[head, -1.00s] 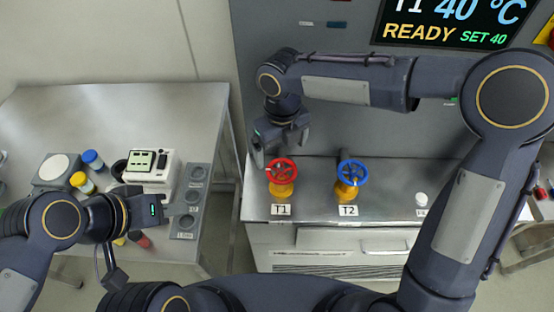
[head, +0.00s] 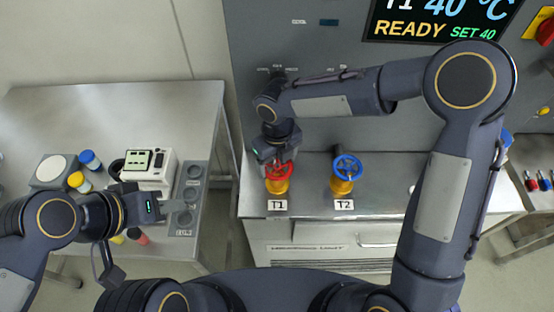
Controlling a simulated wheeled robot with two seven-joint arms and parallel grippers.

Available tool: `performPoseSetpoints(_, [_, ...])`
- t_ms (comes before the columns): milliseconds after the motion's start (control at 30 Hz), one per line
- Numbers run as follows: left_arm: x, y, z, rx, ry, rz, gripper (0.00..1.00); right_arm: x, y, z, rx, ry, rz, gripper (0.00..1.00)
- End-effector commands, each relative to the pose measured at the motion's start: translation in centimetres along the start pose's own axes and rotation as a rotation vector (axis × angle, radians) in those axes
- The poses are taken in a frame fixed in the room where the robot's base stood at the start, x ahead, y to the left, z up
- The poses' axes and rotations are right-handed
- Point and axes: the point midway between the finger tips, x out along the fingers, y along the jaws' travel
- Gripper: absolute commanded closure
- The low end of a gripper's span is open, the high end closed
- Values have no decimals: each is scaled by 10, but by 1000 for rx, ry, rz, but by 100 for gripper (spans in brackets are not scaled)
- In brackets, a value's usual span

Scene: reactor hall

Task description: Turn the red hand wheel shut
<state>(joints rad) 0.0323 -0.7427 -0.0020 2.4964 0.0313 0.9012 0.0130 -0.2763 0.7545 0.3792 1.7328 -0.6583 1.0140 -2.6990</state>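The red hand wheel (head: 279,170) sits on a yellow valve body (head: 277,187) above the label T1 on the steel bench. My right gripper (head: 268,160) is at the upper left rim of the red wheel, overlapping it in the picture. Its fingertips are partly hidden, and I cannot tell whether they touch the rim or are closed on it. A blue hand wheel (head: 347,167) on a yellow body stands to the right above the label T2. My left gripper (head: 176,204) hangs over the left table, beside the grey holder, far from the wheels; its finger gap is unclear.
The left table (head: 150,110) carries a small white device (head: 150,168), bottles with blue and yellow caps, and a grey holder (head: 190,190) with round wells. A display (head: 440,22) on the cabinet reads READY, SET 40. A red knob (head: 545,33) is at the upper right.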

Motion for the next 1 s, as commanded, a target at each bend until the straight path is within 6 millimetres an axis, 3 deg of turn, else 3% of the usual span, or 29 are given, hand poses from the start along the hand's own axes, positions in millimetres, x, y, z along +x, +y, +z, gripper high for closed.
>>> performPoseSetpoints(133, [0,0,0,0,0,0,64,0,0,0,0,0,0,51])
performPoseSetpoints(467, [2,-1,1,0,0,0,64,0,0,0,54,0,0,51])
performPoseSetpoints(1000, [13,-6,7,0,0,0,64,1,-1,0,489,1,-1,51])
